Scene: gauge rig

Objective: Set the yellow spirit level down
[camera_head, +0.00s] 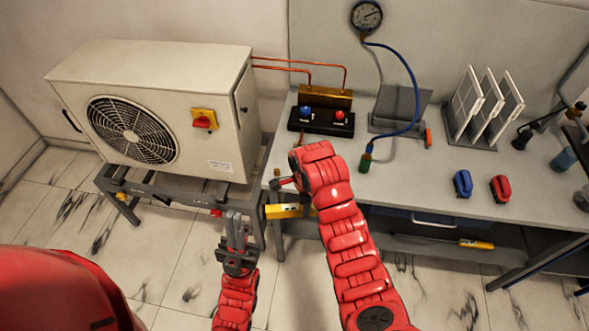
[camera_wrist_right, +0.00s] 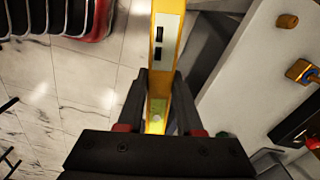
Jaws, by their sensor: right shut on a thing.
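The yellow spirit level (camera_head: 283,211) shows in the head view at the bench's front left corner, partly behind my right arm. In the right wrist view the level (camera_wrist_right: 165,45) runs up the picture between the fingers of my right gripper (camera_wrist_right: 160,82), which is shut on it. There the level shows over the gap between the floor and the grey bench top; whether it touches anything is unclear. My left gripper (camera_head: 237,226) is left of and below the level, with nothing visible in it; its finger gap is too small to judge.
The bench top (camera_head: 420,185) carries a black valve block (camera_head: 320,122), a blue hose (camera_head: 412,100), a blue item (camera_head: 463,184), a red item (camera_head: 501,188) and a white rack (camera_head: 485,105). A fan unit (camera_head: 150,110) stands left. Another yellow item (camera_head: 475,244) lies below the bench top.

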